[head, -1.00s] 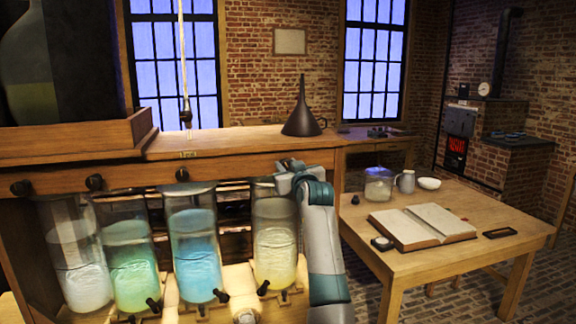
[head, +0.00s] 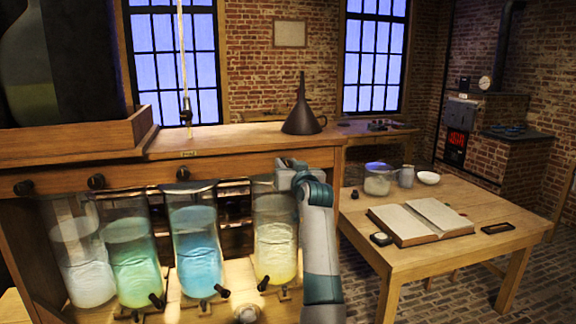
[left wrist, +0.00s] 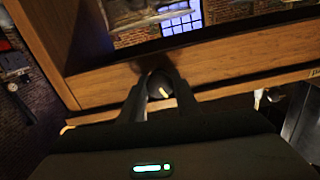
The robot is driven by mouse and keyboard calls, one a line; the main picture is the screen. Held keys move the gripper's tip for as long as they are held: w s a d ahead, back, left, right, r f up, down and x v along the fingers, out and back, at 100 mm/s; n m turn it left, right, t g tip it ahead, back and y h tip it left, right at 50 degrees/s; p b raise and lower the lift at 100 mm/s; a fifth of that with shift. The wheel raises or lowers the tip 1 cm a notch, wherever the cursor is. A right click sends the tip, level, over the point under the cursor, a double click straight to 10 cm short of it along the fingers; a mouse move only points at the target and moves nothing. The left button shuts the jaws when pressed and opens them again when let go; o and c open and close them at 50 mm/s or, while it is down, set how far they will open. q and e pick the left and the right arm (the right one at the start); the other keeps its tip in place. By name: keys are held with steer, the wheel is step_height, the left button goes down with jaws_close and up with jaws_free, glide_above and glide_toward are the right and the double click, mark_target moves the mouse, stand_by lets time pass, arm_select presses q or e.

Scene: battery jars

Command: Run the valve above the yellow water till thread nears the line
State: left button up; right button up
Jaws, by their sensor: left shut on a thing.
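A jar of yellow water (head: 275,248) stands at the right end of the row of jars under the wooden shelf. My left gripper (head: 284,168) is at the shelf's front edge above this jar. In the left wrist view its fingers (left wrist: 149,88) are shut on a dark round valve knob (left wrist: 158,84) with a pale mark on its face. The gripper hides this knob in the head view. The thread and the line on the yellow jar are too small to make out. My right gripper is not in view.
Jars of blue (head: 197,262), green (head: 137,272) and whitish water (head: 84,275) stand to the left. Other valve knobs (head: 183,174) line the shelf edge. A dark funnel (head: 302,116) stands on the shelf. A table (head: 370,262) with an open book (head: 420,222) is at right.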

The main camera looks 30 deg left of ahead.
arm_select(q)
steer(key=shift+a+r, duration=0.1)
steer(key=shift+r, duration=0.05)
steer(key=shift+r+m+p, duration=0.15)
steer(key=shift+m+p, duration=0.15)
steer(key=shift+p, duration=0.25)
steer(key=m+p, duration=0.2)
steer(key=shift+p, duration=0.3)
steer(key=shift+m+p, duration=0.95)
steer(key=shift+m, duration=0.05)
steer(key=shift+f, duration=0.2)
steer(key=o, duration=1)
steer(key=shift+f, duration=0.1)
steer(key=shift+o, duration=1)
steer(key=shift+w+a+f, duration=0.1)
steer(key=shift+a+f, duration=0.05)
steer(key=shift+a, duration=0.05)
